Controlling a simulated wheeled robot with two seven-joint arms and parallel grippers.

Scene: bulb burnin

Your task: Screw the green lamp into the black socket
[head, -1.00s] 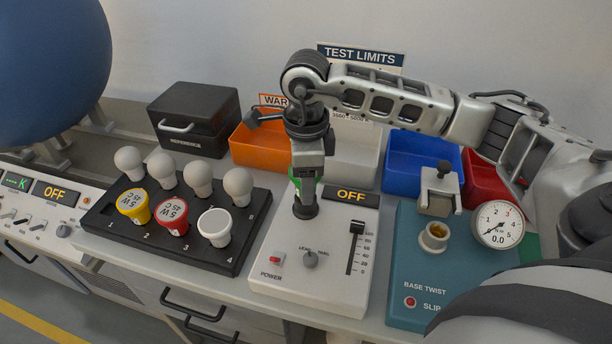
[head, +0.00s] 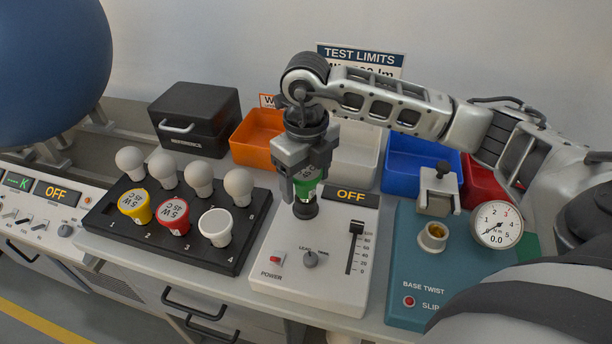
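The green lamp (head: 306,189) stands upright in the black socket (head: 305,210) on the white test box. How far its base is seated is hidden. My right gripper (head: 303,187) points down over the lamp, with its fingers around the green body. The near finger covers part of the lamp, and finger contact is hard to make out at this size. My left gripper is not in view.
A black rack (head: 168,235) with several white, yellow and red lamps stands to the left. The white test box (head: 290,286) has a display reading OFF. A teal base twist unit (head: 420,275) stands to the right. Orange (head: 247,150) and blue (head: 408,163) bins are behind.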

